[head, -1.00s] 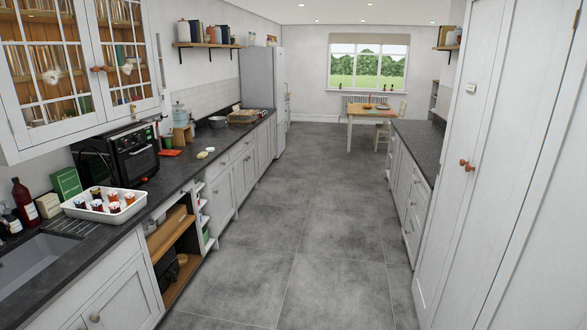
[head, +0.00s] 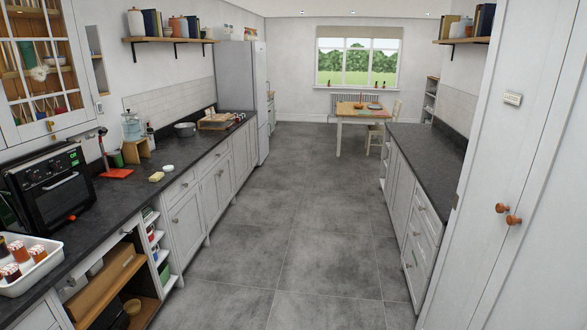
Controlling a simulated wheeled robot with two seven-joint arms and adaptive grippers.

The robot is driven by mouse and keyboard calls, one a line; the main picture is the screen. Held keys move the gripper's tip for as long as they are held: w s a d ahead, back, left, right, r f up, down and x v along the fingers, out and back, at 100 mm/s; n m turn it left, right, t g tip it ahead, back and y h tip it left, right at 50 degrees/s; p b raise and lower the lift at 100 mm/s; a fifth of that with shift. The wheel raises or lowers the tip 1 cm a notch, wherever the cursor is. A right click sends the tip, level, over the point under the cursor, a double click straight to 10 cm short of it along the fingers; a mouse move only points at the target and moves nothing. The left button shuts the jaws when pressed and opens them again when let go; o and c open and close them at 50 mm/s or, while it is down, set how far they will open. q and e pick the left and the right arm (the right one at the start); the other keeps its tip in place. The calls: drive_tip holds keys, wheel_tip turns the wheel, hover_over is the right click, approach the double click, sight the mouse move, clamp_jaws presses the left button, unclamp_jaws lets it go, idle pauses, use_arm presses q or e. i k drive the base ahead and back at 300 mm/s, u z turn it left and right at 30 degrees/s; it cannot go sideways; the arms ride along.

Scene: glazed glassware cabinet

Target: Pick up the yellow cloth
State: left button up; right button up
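A small pale-yellow item (head: 156,177) lies on the dark left counter, near its front edge. It is too small to tell whether it is a cloth or a sponge. A small white round item (head: 168,168) sits just beyond it. I see no other yellow cloth. Neither of my grippers is in view.
The left counter (head: 188,154) also holds a black oven (head: 50,190), a white tray (head: 40,268) of jars, a red flat item (head: 116,173), a wooden stand (head: 136,150) and a pot (head: 185,129). The grey floor aisle (head: 290,200) is clear, with a table (head: 357,110) far back.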

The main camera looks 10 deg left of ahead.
sight(157, 176)
drive_tip(key=u, duration=0.15)
drive_tip(key=i, duration=1.9)
drive_tip(key=u, duration=0.6)
drive_tip(key=i, duration=2.05)
drive_tip(key=u, duration=0.85)
drive_tip(key=i, duration=1.4)
drive_tip(key=u, duration=0.25)
